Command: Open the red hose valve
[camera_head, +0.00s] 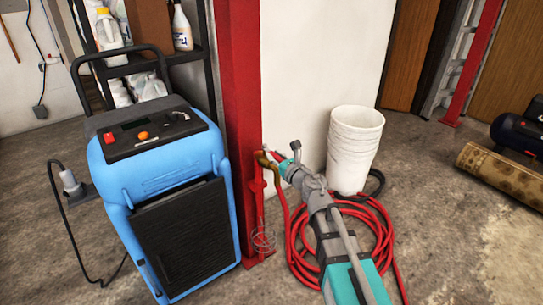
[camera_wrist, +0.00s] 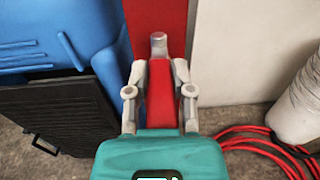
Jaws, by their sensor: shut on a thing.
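The red hose valve is at the red post. Its brass body (camera_head: 264,160) shows just left of my gripper in the head view. In the wrist view its red handle (camera_wrist: 160,95) lies lengthwise between my two fingers, with a grey round end (camera_wrist: 158,45) beyond it. My gripper (camera_head: 283,163) is shut on the handle, one finger on each side; it also fills the middle of the wrist view (camera_wrist: 160,80). In the head view my gripper and wrist hide most of the handle. I cannot tell how far the handle is turned.
A blue machine (camera_head: 165,170) stands close left of the red post (camera_head: 238,90). A coiled red hose (camera_head: 300,240) lies on the floor below my arm.

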